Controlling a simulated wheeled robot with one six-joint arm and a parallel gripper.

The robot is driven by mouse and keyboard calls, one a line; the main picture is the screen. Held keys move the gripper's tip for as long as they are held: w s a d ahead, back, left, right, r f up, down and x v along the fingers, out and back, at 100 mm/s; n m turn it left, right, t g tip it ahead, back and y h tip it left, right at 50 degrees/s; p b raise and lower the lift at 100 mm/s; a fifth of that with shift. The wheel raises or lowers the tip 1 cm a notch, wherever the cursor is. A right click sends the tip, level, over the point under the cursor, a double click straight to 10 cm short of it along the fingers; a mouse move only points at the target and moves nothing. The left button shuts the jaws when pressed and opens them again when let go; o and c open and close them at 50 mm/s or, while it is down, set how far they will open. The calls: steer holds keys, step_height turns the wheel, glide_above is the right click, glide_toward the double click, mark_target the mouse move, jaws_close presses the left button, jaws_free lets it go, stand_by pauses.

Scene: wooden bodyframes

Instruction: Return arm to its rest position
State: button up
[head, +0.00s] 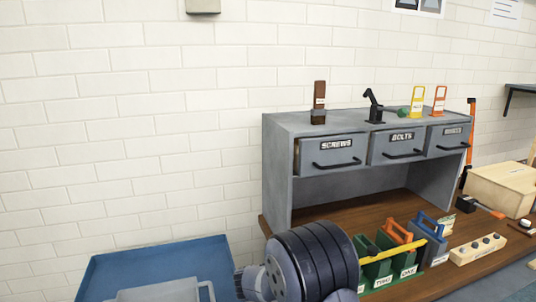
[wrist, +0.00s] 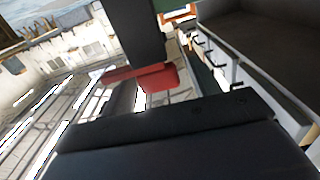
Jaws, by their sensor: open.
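In the head view, part of my own arm (head: 312,262), dark and ribbed, shows at the bottom centre, in front of the workbench's left end. The gripper itself is not visible there. In the wrist view, my gripper (wrist: 150,88) shows as dark parts, one coming down from the top and a broad one across the bottom. It is open. A red piece (wrist: 158,77) shows between these parts; I cannot tell whether it belongs to the gripper. I see nothing clearly held.
A grey drawer cabinet (head: 280,178) stands on a wooden bench (head: 375,207). Green and blue tool caddies (head: 376,268), a block with pegs (head: 478,249) and a wooden box (head: 499,188) sit on the bench. A blue surface (head: 150,262) is at lower left.

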steer(key=shift+a, duration=0.1)
steer(key=v, duration=1)
steer(key=shift+g, duration=0.3)
steer(key=x, duration=1)
steer(key=shift+w+r, duration=0.15)
steer(key=shift+t, duration=0.5)
steer(key=n+t+y+b, duration=0.1)
steer(key=n+t, duration=0.1)
steer(key=n+t+y+b, duration=0.1)
steer(key=t, duration=0.1)
steer(key=shift+f+n+t+y, duration=0.2)
steer(key=shift+n+t+y, duration=0.2)
steer(key=n+t+y+b, duration=0.3)
steer(key=t+y, duration=0.1)
steer(key=shift+n, duration=0.4)
steer(key=shift+r+n+t+y+b, duration=0.1)
steer(key=shift+n+t+y+b, duration=0.15)
steer(key=shift+n+t+y, duration=0.6)
steer(key=shift+r+n+t+y+b, duration=0.2)
steer(key=shift+n+y, duration=0.35)
steer(key=shift+y, duration=0.8)
steer(key=shift+f+n+y, duration=0.15)
steer(key=shift+n+y, duration=0.25)
steer(key=shift+y, duration=0.2)
